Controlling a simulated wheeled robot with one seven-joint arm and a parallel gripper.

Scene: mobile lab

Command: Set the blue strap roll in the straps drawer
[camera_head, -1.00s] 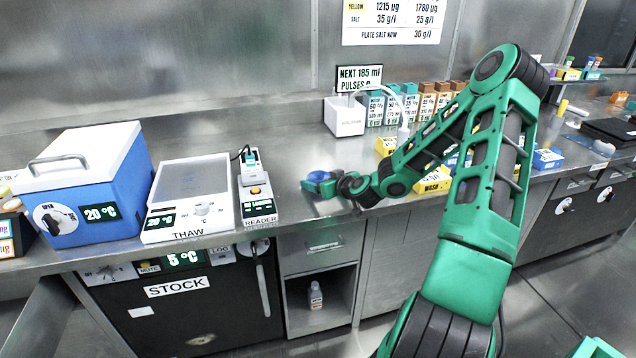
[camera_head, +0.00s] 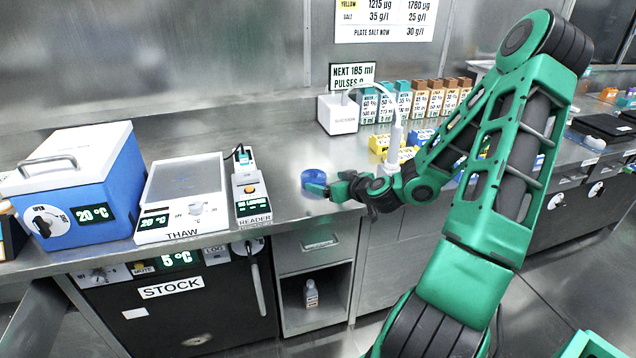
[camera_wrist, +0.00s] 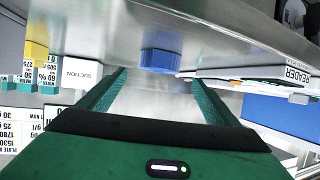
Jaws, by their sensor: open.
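The blue strap roll (camera_head: 314,177) sits on the steel counter, behind its front edge and right of the reader. My gripper (camera_head: 324,190) is low over the counter at the roll's right front side, with its jaws open. In the wrist view the roll (camera_wrist: 161,50) shows just beyond the gap between the two green fingers (camera_wrist: 160,78), not clasped. A closed drawer (camera_head: 318,242) with a bar handle is under the counter below the roll. I cannot read a label on it, so I cannot tell whether it is the straps drawer.
The reader (camera_head: 251,195), thaw plate (camera_head: 184,198) and blue cooler box (camera_head: 85,180) stand to the left. The suction unit (camera_head: 338,113) and several labelled cartons (camera_head: 405,102) stand behind. An open cubby with a bottle (camera_head: 311,293) is below the drawer. Counter behind the roll is clear.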

